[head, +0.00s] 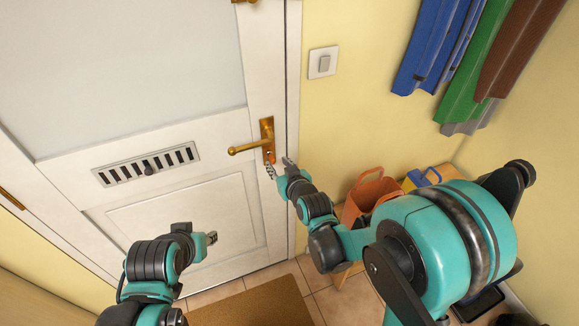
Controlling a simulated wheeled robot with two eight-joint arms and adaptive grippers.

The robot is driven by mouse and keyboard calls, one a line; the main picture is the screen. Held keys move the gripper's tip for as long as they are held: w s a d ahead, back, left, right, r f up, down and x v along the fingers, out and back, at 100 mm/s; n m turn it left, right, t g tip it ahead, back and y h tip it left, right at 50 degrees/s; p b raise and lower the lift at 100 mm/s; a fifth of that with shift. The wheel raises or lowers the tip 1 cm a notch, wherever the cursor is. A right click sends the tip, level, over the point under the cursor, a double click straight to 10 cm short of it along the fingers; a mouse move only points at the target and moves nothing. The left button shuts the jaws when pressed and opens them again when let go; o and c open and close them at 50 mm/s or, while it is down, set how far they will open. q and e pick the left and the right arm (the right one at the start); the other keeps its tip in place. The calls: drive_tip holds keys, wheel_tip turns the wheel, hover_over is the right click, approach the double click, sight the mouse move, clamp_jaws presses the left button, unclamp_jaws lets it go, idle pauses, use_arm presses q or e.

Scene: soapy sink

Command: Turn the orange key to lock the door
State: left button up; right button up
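The orange key (270,158) is in the lock at the bottom of the brass handle plate (267,130) on the white door (190,130). A small chain or tag (271,172) seems to hang below the key. The brass lever handle (246,147) points left and the door looks closed. My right gripper (283,166) is just right of the key, very close to it; I cannot tell whether it touches the key or how far its fingers are apart. My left gripper (212,238) is lower left, in front of the lower door panel and apart from the key; its finger opening is unclear.
A light switch (323,62) is on the yellow wall right of the door. Blue, green and brown garments (500,60) hang at the upper right. A brown mat (255,303) lies on the tiled floor.

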sight(272, 157)
drive_tip(key=b+x, duration=0.1)
drive_tip(key=x, duration=0.5)
drive_tip(key=shift+w+f+b, duration=0.15)
drive_tip(key=shift+b, duration=0.15)
clamp_jaws()
